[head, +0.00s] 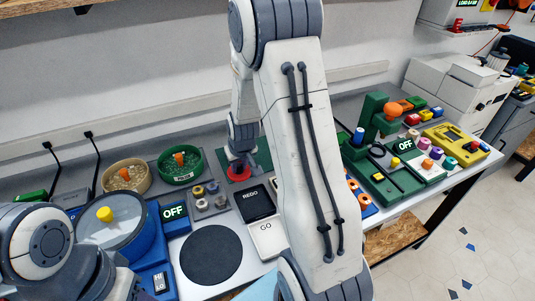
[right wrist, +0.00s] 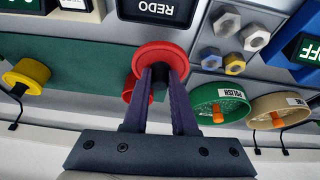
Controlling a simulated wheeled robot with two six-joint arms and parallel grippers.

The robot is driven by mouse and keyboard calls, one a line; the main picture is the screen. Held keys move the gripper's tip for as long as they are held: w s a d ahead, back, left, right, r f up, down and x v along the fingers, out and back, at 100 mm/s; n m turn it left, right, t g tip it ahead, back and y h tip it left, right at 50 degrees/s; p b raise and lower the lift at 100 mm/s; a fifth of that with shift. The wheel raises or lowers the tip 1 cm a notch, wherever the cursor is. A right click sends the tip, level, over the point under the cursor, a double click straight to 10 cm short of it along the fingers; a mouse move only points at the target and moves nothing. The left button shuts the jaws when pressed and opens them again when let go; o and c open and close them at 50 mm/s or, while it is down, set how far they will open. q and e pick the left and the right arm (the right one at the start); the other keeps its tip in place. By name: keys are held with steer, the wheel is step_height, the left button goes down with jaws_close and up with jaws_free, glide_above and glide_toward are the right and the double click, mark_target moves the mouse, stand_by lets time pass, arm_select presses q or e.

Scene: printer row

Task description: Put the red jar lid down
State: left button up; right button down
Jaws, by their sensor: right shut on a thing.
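The red jar lid (right wrist: 162,56) is round, in the right wrist view near the REDO panel. My right gripper (right wrist: 161,74) is shut on it, with both fingertips at its near edge. In the head view the red lid (head: 238,174) is below the same gripper (head: 240,163), over or on the green mat (head: 261,158); I cannot tell whether it touches. A second red piece (right wrist: 128,88) shows partly behind a finger in the right wrist view. Of my left arm only links show at the lower left of the head view; its gripper is not visible.
The REDO (head: 252,200) and GO (head: 267,238) panels lie in front of the mat. Several hex nuts (head: 210,196) and two round bowls, green (head: 180,178) and tan (head: 104,185), are to the left. A green device (head: 375,125) stands right. My right arm hides the middle.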

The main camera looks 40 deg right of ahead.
steer(key=s+d+r+m+h+b, duration=0.1)
steer(key=d+r+m+b, duration=0.1)
steer(key=d, duration=0.9)
steer(key=s+d+r+m+b, duration=0.1)
steer(key=d+r+b, duration=0.1)
steer(key=d, duration=0.9)
steer(key=w+a+f+p, duration=0.1)
steer(key=w+f, duration=0.1)
steer(key=w, duration=0.1)
steer(key=w+a+f+p, duration=0.1)
steer(key=w+f, duration=0.1)
steer(key=w, duration=0.2)
steer(key=w+a+f+p, duration=0.1)
steer(key=w+a+f, duration=0.1)
steer(key=w, duration=0.1)
steer(key=shift+w+f, duration=0.25)
step_height(320, 180, down, 3)
steer(key=shift+f+p, duration=0.15)
steer(key=shift+p, duration=0.35)
steer(key=shift+f, duration=0.3)
arm_select(q)
steer(key=shift+a+f, duration=0.1)
steer(key=shift+f, duration=0.5)
